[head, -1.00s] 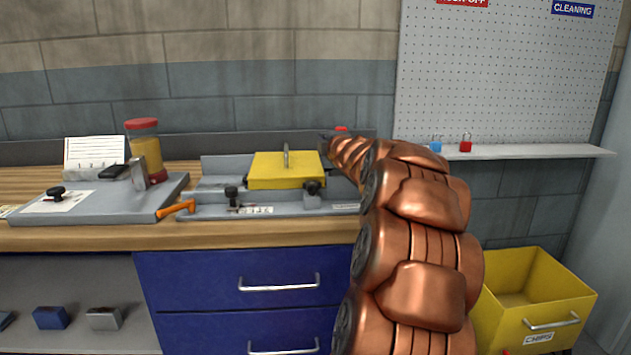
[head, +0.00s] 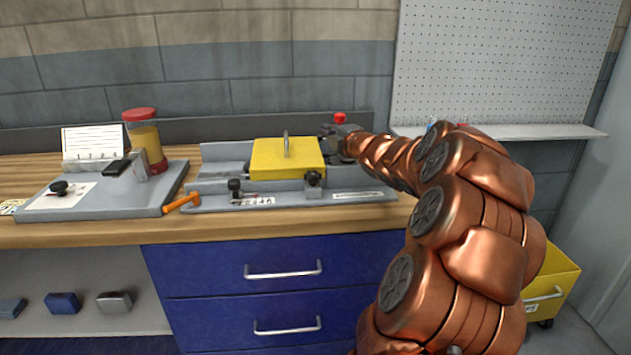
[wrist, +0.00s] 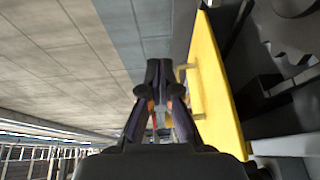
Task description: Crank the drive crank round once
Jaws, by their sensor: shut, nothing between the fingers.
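I cannot surely pick out the drive crank. A red knob (head: 340,118) shows at the right end of the grey machine (head: 362,196), just above my gripper; I cannot tell what it belongs to. My gripper (head: 326,137) is at the back right corner of the machine's yellow cover (head: 275,173). In the wrist view my gripper (wrist: 160,68) is shut and empty, its fingertips together. The yellow cover (wrist: 222,90) is close on its right there, with dark gear-like parts (wrist: 292,55) beyond. My arm and gripper hide part of the machine's right end.
Black knobs (head: 235,186) sit on the machine's front. An orange-handled tool (head: 182,203) lies at its left, next to a grey plate (head: 95,205) and a red-lidded jar (head: 144,140). A shelf (head: 545,132) and a yellow bin (head: 556,282) are at right.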

